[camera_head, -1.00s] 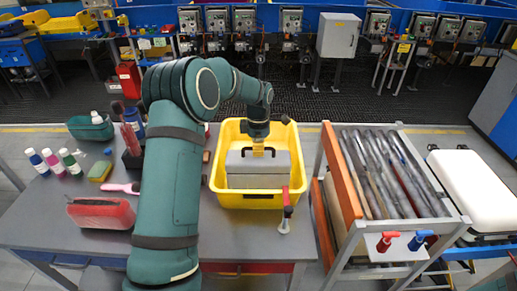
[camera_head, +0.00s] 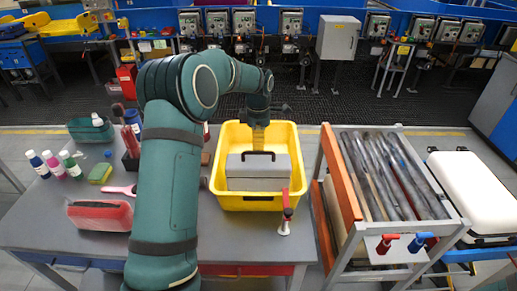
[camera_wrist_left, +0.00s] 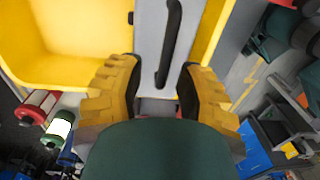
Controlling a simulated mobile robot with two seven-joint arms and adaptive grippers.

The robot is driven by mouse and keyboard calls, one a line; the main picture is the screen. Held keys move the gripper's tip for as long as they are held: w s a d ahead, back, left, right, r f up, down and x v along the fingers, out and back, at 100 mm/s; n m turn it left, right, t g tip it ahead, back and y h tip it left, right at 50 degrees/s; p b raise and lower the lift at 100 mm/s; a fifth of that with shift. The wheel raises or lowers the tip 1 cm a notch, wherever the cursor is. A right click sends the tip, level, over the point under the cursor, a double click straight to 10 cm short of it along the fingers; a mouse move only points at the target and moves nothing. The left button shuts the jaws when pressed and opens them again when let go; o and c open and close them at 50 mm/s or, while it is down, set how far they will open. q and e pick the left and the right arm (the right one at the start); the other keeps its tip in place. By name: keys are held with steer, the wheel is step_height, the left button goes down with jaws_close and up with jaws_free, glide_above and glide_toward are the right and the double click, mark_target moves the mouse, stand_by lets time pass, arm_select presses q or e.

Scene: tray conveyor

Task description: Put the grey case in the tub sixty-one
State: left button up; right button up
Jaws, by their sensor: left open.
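The grey case (camera_head: 258,176) sits inside the yellow tub (camera_head: 288,136), with its dark handle facing up. The case and its handle also show in the left wrist view (camera_wrist_left: 152,48), beside the yellow tub wall (camera_wrist_left: 60,45). My left gripper (camera_head: 260,143) is above the case, pointing down, with its yellow fingers just over the handle. In the left wrist view the gripper (camera_wrist_left: 158,68) has its fingers spread apart, with nothing between them but a view of the handle below. No number is readable on the tub. My right gripper is not in view.
A red-handled clamp (camera_head: 286,208) stands at the tub's front right. A rack of metal bars (camera_head: 350,205) stands to the right, with a white case (camera_head: 480,188) beyond. Bottles (camera_head: 52,162), a green bin (camera_head: 90,130) and a red pouch (camera_head: 100,214) occupy the left of the grey table (camera_head: 50,215).

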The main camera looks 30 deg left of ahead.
arm_select(q)
step_height(320, 180, up, 8)
steer(key=shift+w+f, duration=0.15)
steer(key=shift+f, duration=0.05)
steer(key=shift+a, duration=0.1)
stand_by(0.5)
